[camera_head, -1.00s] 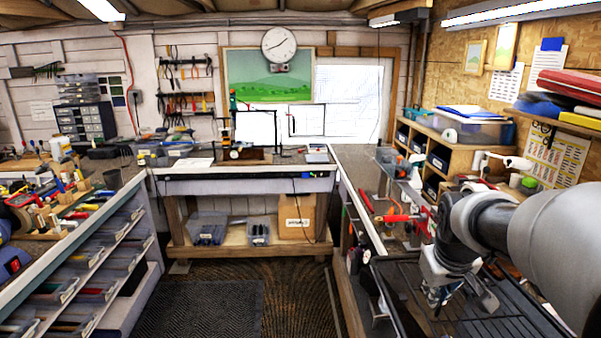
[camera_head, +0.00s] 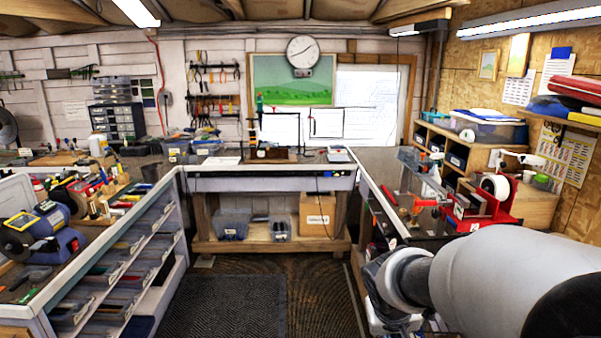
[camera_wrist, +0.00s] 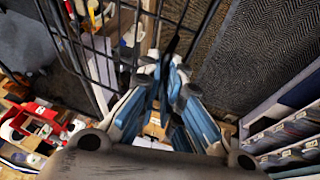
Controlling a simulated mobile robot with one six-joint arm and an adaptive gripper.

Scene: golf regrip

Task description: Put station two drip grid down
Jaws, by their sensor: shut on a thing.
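The station two drip grid appears to be the black wire grid (camera_wrist: 78,52) in the wrist view. Its long thin bars cross the top and left of that picture, above the floor and bench side. My gripper (camera_wrist: 170,62) has blue-padded fingers shut on the grid's edge, where a dark bar runs up from between the fingertips. The grid hangs out in front of the fingers. In the head view my arm fills the lower right and my gripper is mostly hidden at the bottom edge. The grid cannot be made out there.
A right bench (camera_head: 385,208) carries red tools and a red tape dispenser (camera_head: 484,204). A left bench (camera_head: 150,190) has open parts bins and a blue machine (camera_head: 45,243). A dark mat (camera_head: 235,305) covers clear floor between them. A back bench (camera_head: 270,180) closes the far end.

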